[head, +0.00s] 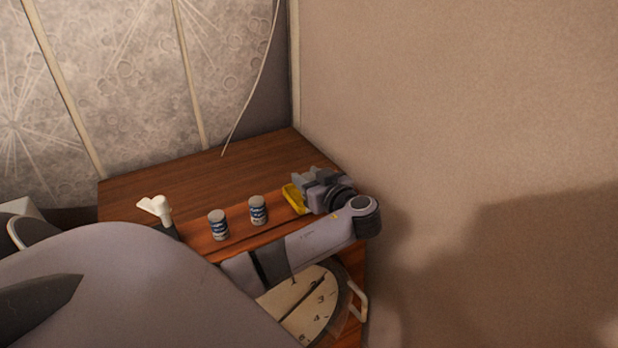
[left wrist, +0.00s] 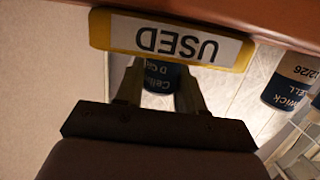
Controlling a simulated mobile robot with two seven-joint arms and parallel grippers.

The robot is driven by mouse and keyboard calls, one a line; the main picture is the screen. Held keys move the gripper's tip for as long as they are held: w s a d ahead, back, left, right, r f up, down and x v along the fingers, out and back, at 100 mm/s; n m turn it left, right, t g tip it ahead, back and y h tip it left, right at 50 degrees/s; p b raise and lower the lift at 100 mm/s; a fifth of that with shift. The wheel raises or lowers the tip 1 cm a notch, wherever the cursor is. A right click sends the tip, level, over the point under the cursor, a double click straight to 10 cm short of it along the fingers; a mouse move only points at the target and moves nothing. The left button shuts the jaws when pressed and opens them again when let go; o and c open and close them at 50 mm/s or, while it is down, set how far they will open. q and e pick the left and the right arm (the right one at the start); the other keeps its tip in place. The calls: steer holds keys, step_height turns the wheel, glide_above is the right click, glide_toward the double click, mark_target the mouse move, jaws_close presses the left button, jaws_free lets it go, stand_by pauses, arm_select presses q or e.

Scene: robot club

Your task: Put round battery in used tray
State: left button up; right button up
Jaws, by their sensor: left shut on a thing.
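My left gripper (head: 312,178) is over the right part of the wooden table, just above and behind a yellow tray (head: 294,198). In the left wrist view the tray's white "USED" label with yellow border (left wrist: 172,40) shows upside down. Between the fingers of my left gripper (left wrist: 158,92) is a blue round battery (left wrist: 160,78) with "D Cell" lettering, partly hidden by the label and fingers. The head view does not show this battery clearly. My right gripper is not in view.
A white object (head: 158,208) stands farther left. A clock-like dial (head: 305,303) is below my arm. A wall (head: 450,120) rises at right. The table's back is clear.

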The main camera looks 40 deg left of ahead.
arm_select(q)
steer(key=shift+f, duration=0.1)
steer(key=o, duration=1.1)
steer(key=shift+r, duration=0.2)
steer(key=shift+b+v, duration=0.9)
steer(key=shift+v, duration=5.15)
